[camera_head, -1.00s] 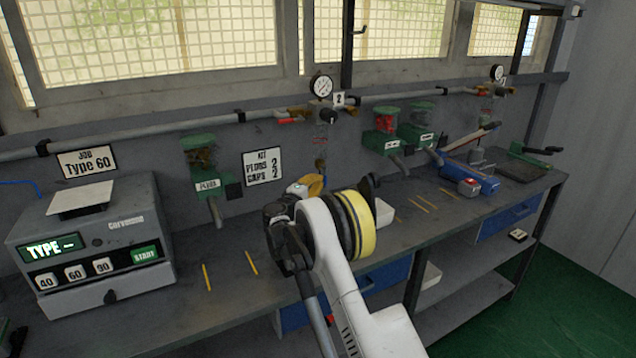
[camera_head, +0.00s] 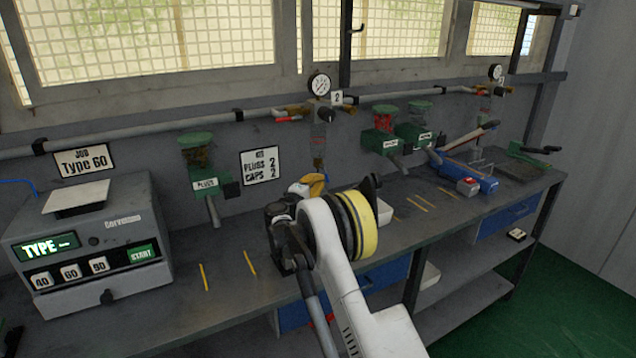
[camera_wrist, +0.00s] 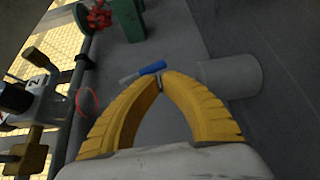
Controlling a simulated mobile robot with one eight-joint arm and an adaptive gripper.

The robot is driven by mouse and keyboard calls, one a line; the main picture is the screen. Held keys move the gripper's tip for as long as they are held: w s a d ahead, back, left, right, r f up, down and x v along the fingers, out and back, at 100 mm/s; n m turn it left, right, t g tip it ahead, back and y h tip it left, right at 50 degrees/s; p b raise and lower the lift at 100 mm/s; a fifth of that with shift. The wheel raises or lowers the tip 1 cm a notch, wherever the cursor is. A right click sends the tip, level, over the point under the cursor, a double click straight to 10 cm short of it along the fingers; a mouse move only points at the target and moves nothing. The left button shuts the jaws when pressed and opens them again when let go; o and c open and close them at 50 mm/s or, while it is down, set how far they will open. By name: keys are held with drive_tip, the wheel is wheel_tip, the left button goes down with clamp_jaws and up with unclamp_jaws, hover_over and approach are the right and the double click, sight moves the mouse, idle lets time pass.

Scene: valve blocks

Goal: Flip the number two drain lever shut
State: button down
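The number two station (camera_head: 325,112) hangs on the wall pipe, with a round gauge (camera_head: 319,84), a "2" tag (camera_head: 337,97), brass fittings and a red handle (camera_head: 289,118) on its left. A clear bowl hangs below it. I cannot tell which small part is the drain lever. In the wrist view the "2" tag (camera_wrist: 37,83) and a brass fitting (camera_wrist: 30,155) show at the left, with a thin red ring (camera_wrist: 88,103) near the fingers. In the head view my gripper (camera_head: 314,183) is below the station, partly hidden by my wrist.
A green hopper marked PLUGS (camera_head: 204,172) stands left and two more hoppers (camera_head: 383,142) right. The control box (camera_head: 90,245) is far left. A white container (camera_head: 384,212) and a blue tool (camera_head: 475,180) are on the bench (camera_head: 235,285). Another gauge station (camera_head: 496,80) is farther right.

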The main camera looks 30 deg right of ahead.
sight(328, 179)
drive_tip(key=shift+d+r+b, duration=0.1)
drive_tip(key=shift+d+b, duration=0.6)
drive_tip(key=shift+d, duration=1.25)
drive_tip(key=shift+d+r+n+t+h, duration=0.2)
drive_tip(key=shift+d+n+t+h, duration=0.1)
drive_tip(key=shift+h, duration=0.1)
drive_tip(key=shift+b, duration=0.3)
drive_tip(key=shift+a, duration=0.15)
drive_tip(key=v, duration=0.7)
drive_tip(key=shift+s+a, duration=0.1)
